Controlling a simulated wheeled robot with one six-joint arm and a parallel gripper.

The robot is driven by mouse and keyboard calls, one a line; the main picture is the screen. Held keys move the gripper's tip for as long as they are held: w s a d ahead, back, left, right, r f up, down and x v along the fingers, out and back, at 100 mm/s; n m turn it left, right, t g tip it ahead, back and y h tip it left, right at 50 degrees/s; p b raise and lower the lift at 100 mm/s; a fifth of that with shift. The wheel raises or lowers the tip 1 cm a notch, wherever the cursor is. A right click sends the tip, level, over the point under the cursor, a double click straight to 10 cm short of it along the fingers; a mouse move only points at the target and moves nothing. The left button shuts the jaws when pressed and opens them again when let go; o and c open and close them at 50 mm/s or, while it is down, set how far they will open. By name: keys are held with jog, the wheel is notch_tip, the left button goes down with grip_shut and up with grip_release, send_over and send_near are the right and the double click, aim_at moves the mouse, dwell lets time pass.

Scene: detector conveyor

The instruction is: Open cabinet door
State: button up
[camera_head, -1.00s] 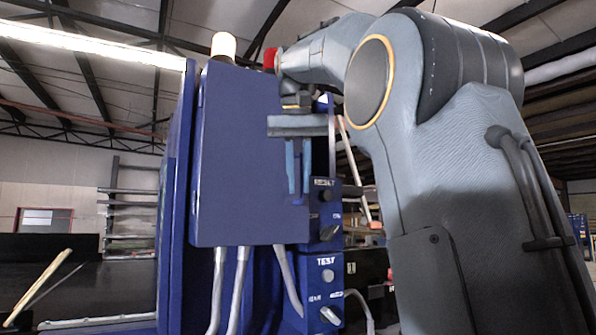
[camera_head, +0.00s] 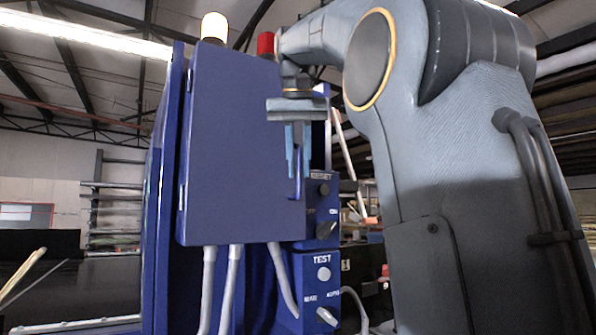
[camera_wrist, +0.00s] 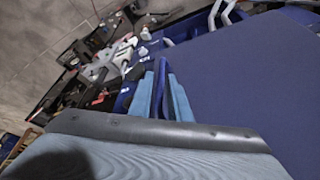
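The cabinet (camera_head: 235,150) is a blue upright box in the middle of the head view. Its broad flat front door looks closed or nearly so; I cannot tell if there is a gap. My gripper (camera_head: 298,160) points down at the door's right edge. Its two light blue fingers sit either side of a thin dark blue handle (camera_head: 298,184). In the wrist view, the fingers (camera_wrist: 162,95) are close together with the dark blue handle (camera_wrist: 163,82) between them, and they look shut on it. The blue door face (camera_wrist: 255,85) fills the right side there.
Control boxes with TEST (camera_head: 323,273) and RESET labels stand just right of the door's lower edge. Grey conduits (camera_head: 232,285) run down below the cabinet. A white lamp (camera_head: 214,27) and a red lamp (camera_head: 265,44) stand at the top. Dark conveyor surface lies left.

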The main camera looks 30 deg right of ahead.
jog(key=shift+w+d+f, duration=0.1)
jog(key=shift+w+f, duration=0.1)
jog(key=shift+f, duration=0.35)
grip_shut()
